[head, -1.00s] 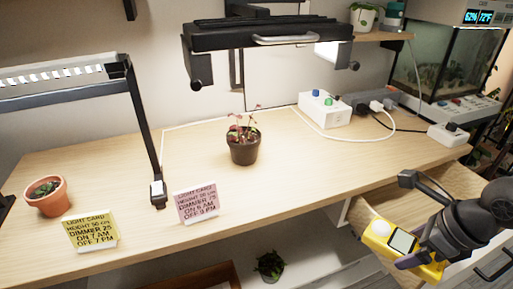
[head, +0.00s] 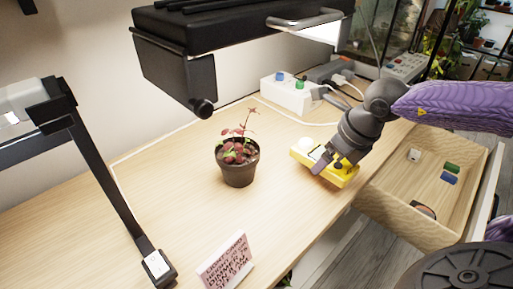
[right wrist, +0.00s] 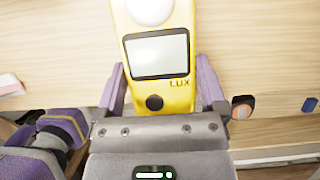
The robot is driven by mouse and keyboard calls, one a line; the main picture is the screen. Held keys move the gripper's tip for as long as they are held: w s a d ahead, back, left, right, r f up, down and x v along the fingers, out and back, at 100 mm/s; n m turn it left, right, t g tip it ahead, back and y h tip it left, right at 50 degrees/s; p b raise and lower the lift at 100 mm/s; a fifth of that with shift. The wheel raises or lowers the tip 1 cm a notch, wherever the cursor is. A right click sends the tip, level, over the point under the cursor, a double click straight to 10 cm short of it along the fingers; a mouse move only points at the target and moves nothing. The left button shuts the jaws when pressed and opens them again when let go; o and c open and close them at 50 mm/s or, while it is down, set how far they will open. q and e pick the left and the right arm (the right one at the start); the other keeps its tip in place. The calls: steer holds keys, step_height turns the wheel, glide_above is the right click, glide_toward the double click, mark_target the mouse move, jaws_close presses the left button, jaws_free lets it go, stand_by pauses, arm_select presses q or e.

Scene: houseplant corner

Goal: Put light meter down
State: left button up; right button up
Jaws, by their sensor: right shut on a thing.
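The yellow light meter (head: 342,179) has a white dome and a grey screen. In the head view it is over the front part of the wooden shelf top (head: 270,205), right of the potted plant; I cannot tell whether it touches the wood. My right gripper (head: 329,163) is shut on it. In the right wrist view the light meter (right wrist: 158,55) sits between the two purple fingers of the right gripper (right wrist: 160,90), its screen and LUX mark facing the camera.
A dark pot with a reddish plant (head: 239,162) stands left of the meter. A pink light card (head: 226,262) is near the front. A white box with knobs (head: 289,92) is behind. An open drawer (head: 410,205) holds small items. A black lamp (head: 175,70) hangs above.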

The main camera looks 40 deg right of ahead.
steer(key=b, duration=0.2)
glide_above(275, 148)
steer(key=s, duration=0.2)
steer(key=shift+w+f, duration=0.15)
steer(key=shift+w, duration=0.35)
step_height(275, 148, down, 3)
steer(key=shift+f+b, duration=0.1)
steer(key=shift+b, duration=0.9)
steer(key=shift+f, duration=0.3)
steer(key=shift+r, duration=0.25)
arm_select(q)
steer(key=f, duration=0.2)
steer(key=s+f, duration=0.1)
steer(key=f, duration=0.1)
steer(key=shift+d, duration=0.25)
arm_select(e)
steer(key=shift+f, duration=0.15)
steer(key=o, duration=1.1)
steer(key=shift+c, duration=0.2)
arm_select(q)
steer(key=shift+s, duration=0.25)
